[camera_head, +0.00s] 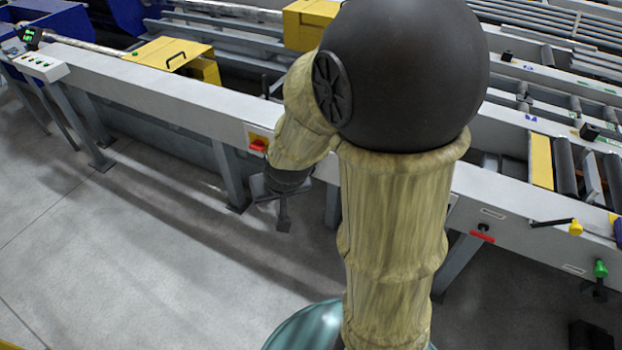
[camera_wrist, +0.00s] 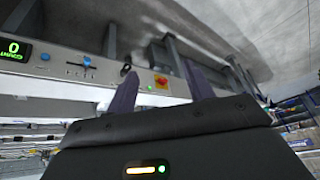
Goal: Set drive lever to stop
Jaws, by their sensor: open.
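No control in view carries a readable drive or stop label. In the wrist view, a lever with a blue knob (camera_wrist: 87,62) sits in a slot on the pale table side at upper left. In the head view, a red-handled control (camera_head: 482,236), a black lever with a yellow knob (camera_head: 575,227) and a green-knobbed control (camera_head: 600,268) are on the right of the front beam. My gripper (camera_head: 283,215) hangs in front of the beam, below a red and yellow switch (camera_head: 258,143). In the wrist view, its dark fingers (camera_wrist: 161,73) are apart and empty, touching no control.
A button box (camera_head: 38,66) with a green display (camera_head: 30,36) stands at far left. A yellow guard (camera_head: 175,60) and rollers (camera_head: 565,165) are on the table. My arm hides part of the front beam. Grey floor (camera_head: 120,250) is open at left.

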